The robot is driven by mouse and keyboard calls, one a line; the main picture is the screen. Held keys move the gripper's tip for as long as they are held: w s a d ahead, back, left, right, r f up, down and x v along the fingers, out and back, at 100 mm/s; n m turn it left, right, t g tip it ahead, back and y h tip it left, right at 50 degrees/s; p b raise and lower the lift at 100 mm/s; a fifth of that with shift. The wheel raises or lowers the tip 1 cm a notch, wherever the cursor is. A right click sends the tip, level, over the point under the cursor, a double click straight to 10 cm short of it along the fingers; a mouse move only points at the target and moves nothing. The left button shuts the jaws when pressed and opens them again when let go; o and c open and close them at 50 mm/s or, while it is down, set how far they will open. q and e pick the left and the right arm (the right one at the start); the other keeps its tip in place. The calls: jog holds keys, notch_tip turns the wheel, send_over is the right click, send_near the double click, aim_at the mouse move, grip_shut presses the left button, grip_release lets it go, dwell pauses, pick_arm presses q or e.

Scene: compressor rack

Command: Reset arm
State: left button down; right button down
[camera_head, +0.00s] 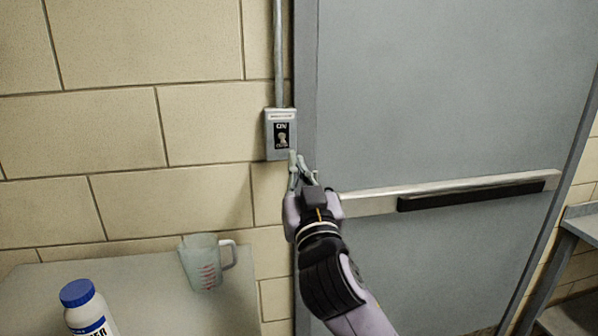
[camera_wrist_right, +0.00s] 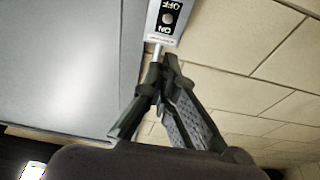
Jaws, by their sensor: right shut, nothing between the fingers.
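My right gripper (camera_head: 300,160) is shut and empty, its fingertips just below the grey switch box (camera_head: 280,134) on the block wall in the head view. In the right wrist view the gripper (camera_wrist_right: 162,62) shows its fingertips together near the box (camera_wrist_right: 165,22), whose ON and OFF marks appear upside down. I cannot tell whether the fingertips touch the box. My right arm comes up from the lower right in front of the door. My left gripper is not in view.
A grey door (camera_head: 430,100) with a push bar (camera_head: 470,192) stands right of the box. At lower left, a table (camera_head: 130,275) holds a measuring jug (camera_head: 203,262) and a white bottle with a blue cap (camera_head: 88,308). A metal shelf (camera_head: 580,225) stands at the right edge.

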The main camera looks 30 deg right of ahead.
jog(key=shift+s+a+f, duration=0.15)
jog(key=shift+s+f, duration=0.05)
jog(key=shift+s, duration=0.35)
